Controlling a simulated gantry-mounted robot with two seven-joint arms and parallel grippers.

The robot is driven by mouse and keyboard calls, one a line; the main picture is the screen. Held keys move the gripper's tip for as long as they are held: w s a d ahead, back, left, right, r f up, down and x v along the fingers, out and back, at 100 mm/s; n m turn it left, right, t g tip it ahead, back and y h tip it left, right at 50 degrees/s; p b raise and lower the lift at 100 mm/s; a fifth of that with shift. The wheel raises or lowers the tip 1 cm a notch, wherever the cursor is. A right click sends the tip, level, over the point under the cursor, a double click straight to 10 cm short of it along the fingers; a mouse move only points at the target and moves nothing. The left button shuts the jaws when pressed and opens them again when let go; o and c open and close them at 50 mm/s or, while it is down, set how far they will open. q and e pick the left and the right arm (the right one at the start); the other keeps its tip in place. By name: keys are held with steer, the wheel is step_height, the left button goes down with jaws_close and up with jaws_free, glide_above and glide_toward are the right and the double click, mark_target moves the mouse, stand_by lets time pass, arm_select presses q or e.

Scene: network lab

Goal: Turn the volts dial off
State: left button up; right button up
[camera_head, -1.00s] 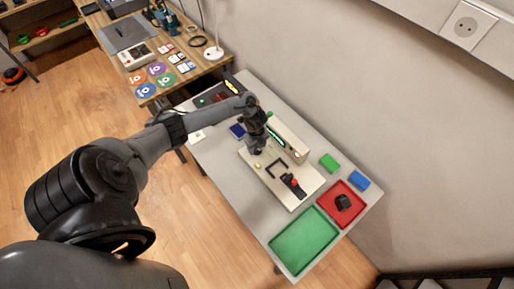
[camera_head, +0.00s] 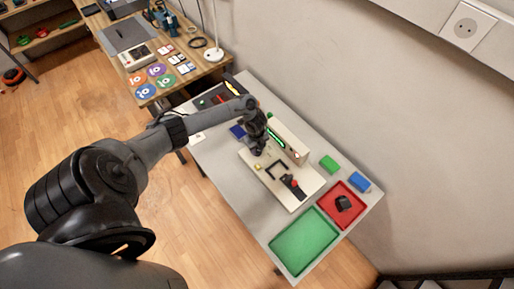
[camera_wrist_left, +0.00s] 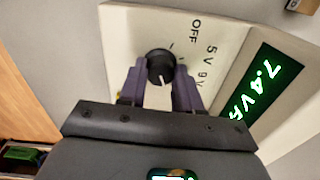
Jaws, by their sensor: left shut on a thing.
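The volts dial (camera_wrist_left: 160,66) is a round black knob with a white mark, on a cream panel (camera_wrist_left: 125,28) in the left wrist view. OFF, 5V and 9V are printed to its right. The white mark points down toward my gripper, away from OFF. My left gripper (camera_wrist_left: 160,88) has its two purple fingers on either side of the dial, shut on it. A green-lit display (camera_wrist_left: 264,85) at the right reads about 7.4 V. In the head view my left gripper (camera_head: 258,150) is over the cream device (camera_head: 300,198) and hides the dial. My right gripper is not in view.
A wooden bench (camera_head: 130,75) with discs and tools is at upper left.

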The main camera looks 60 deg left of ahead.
arm_select(q)
steer(key=shift+r+n+p, duration=0.25)
steer(key=shift+n+p, duration=0.95)
steer(key=shift+p, duration=0.1)
steer(key=n+p, duration=0.2)
steer(key=shift+n, duration=0.4)
steer(key=n+p, duration=0.2)
steer(key=n, duration=0.1)
steer(key=shift+n+p, duration=0.3)
steer(key=shift+p, duration=0.05)
steer(key=n+p, duration=0.2)
steer(key=n, duration=0.1)
steer(key=shift+d+f+n, duration=0.1)
steer(key=shift+n, duration=0.2)
steer(key=n+p, duration=0.1)
steer(key=n, duration=0.2)
steer(key=shift+n, duration=0.3)
steer(key=n+p, duration=0.1)
steer(key=n, duration=0.2)
steer(key=shift+f+n+g, duration=0.1)
steer(key=shift+n+g, duration=0.2)
steer(key=shift+n, duration=0.1)
steer(key=n+p, duration=0.1)
steer(key=n, duration=0.2)
steer(key=shift+n+p, duration=0.3)
steer(key=shift+n, duration=1.6)
steer(key=shift+f, duration=0.1)
